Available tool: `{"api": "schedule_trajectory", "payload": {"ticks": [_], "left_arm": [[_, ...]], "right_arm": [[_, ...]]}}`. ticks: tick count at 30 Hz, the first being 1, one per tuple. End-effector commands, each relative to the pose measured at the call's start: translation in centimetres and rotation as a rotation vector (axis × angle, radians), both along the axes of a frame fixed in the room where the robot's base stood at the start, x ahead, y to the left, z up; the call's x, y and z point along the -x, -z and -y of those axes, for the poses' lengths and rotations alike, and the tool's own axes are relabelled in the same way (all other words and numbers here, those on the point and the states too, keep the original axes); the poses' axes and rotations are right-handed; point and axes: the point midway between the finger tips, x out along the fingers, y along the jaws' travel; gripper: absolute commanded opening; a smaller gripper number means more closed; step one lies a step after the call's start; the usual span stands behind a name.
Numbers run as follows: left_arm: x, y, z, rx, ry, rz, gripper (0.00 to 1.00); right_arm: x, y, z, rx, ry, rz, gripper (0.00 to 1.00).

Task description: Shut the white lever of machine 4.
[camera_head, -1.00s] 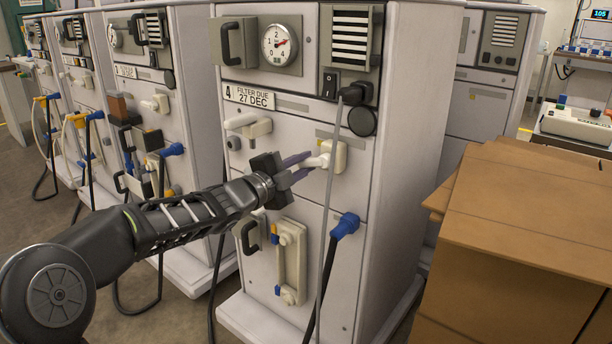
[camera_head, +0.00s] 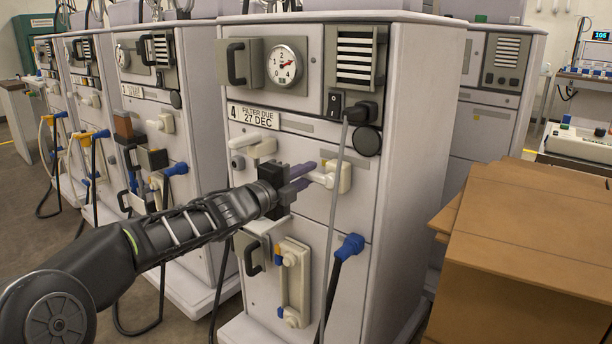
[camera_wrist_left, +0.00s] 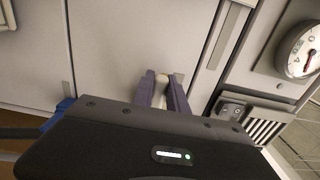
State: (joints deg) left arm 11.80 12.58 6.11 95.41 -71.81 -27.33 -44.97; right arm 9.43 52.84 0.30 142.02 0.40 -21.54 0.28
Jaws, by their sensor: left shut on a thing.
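Machine 4 (camera_head: 293,150), labelled "4 FILTER DUE 27 DEC", stands in the middle of the head view. Its white lever (camera_head: 322,179) sticks out to the left from a cream mount (camera_head: 345,178) on the front panel. My left gripper (camera_head: 305,177) reaches the lever from the left, with its purple fingers shut on the lever's outer end. In the left wrist view the two fingers (camera_wrist_left: 162,90) point at the panel, with a small pale part of the lever between their tips. The fingers hide part of the lever. My right gripper is not in view.
Another cream fitting (camera_head: 253,148) sits left of the lever, and a grey cable (camera_head: 334,220) hangs close to it. Below are a blue connector (camera_head: 349,246) and a cream bracket (camera_head: 292,280). Cardboard boxes (camera_head: 530,230) stand at right; similar machines (camera_head: 150,90) stand at left.

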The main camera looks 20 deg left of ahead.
Motion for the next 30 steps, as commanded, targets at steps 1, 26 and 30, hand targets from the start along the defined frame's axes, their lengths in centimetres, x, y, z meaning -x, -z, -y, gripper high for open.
{"api": "schedule_trajectory", "payload": {"ticks": [1,26,30], "left_arm": [[0.0,0.1,0.0,-0.004,0.0,0.0,0.0],[2.3,-0.2,-1.0,-0.001,-0.002,0.0,0.4],[4.6,-0.1,-1.9,-0.001,-0.002,-0.001,0.4]], "right_arm": [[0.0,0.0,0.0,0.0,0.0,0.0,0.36],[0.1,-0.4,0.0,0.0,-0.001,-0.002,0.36],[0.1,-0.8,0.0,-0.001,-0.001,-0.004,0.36]]}}
